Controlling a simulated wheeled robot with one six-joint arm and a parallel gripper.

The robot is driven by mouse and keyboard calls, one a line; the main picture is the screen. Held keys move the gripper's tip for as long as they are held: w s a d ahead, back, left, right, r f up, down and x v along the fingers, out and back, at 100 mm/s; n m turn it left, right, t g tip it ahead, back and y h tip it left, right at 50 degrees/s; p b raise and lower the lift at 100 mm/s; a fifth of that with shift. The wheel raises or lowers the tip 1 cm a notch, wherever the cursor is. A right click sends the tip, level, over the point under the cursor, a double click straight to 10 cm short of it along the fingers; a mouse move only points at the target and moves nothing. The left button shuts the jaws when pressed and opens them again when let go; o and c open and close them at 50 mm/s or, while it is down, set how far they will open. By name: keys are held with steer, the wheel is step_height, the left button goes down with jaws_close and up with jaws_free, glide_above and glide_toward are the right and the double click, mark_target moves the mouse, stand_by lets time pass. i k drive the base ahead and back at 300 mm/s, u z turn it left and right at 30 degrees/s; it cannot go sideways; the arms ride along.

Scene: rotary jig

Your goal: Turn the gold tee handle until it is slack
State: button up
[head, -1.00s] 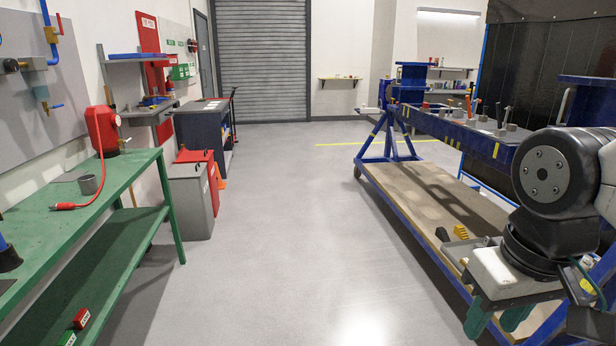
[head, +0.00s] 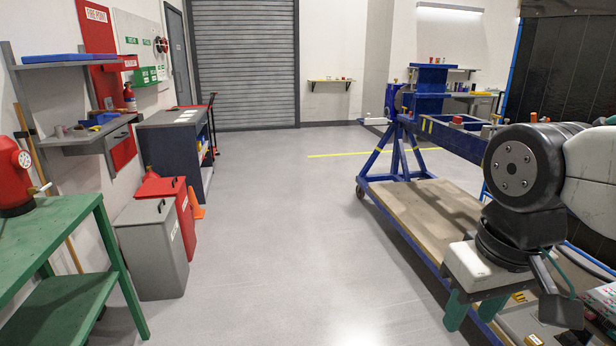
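The blue rotary jig (head: 440,136) stands on the right, its long beam running behind my arm. Small clamps and handles show along the beam top, one with an orange-red top (head: 533,117). My gripper (head: 474,312) hangs low at the right, pointing down, in front of the jig's base. Its two green fingers are apart with nothing seen between them.
A green bench (head: 70,240), grey bin (head: 152,250), red bin (head: 178,205) and orange cone (head: 196,210) line the left. The floor between is clear.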

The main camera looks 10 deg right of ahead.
mark_target(495, 117)
steer(key=z, duration=0.3)
steer(key=i, duration=1.95)
steer(key=z, duration=0.8)
steer(key=i, duration=1.55)
steer(key=z, duration=0.35)
